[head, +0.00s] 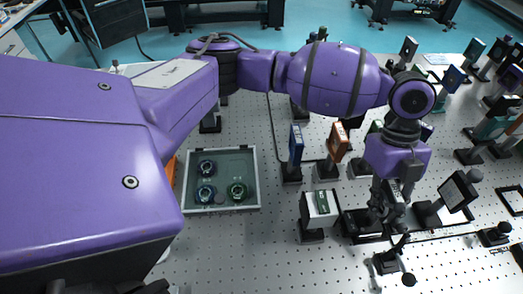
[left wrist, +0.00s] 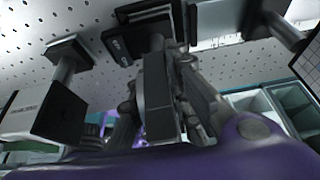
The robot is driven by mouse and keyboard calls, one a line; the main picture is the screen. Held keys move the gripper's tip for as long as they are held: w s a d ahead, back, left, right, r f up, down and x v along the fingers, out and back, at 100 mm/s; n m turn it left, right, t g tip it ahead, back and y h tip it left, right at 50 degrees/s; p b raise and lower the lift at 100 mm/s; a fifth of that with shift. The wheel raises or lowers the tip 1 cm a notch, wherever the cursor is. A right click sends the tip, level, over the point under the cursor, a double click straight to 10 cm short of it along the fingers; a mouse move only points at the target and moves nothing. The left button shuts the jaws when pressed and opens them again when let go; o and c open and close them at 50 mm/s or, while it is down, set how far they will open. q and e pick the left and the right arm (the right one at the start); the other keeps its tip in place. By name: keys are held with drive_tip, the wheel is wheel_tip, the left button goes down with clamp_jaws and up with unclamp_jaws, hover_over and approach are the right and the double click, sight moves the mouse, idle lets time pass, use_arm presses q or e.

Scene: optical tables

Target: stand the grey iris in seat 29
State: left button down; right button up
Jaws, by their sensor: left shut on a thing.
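My left gripper (head: 388,208) points down over the right part of the optical table, above and among black mounts. In the left wrist view my left gripper (left wrist: 160,115) is shut on a dark grey piece, which I take to be the grey iris (left wrist: 157,90), seen nearly edge-on between the fingers. In the head view the held piece is hard to separate from the dark fingers and mounts. Black bases stand close by it in the wrist view; whether it touches one I cannot tell. I cannot read which seat is number 29. My right gripper is not in view.
A grey tray (head: 221,207) with several round dark pieces lies left of the mounts. A white-faced box mount (head: 320,207), a blue mount (head: 296,147) and an orange-brown mount (head: 338,142) stand left of the gripper. A black square plate (head: 458,190) stands right.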

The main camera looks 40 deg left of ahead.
use_arm(q)
drive_tip(key=shift+f, duration=0.15)
drive_tip(key=c, duration=1.6)
unclamp_jaws()
drive_tip(key=shift+c, duration=0.2)
drive_tip(key=v, duration=1.2)
drive_tip(key=shift+r, duration=0.25)
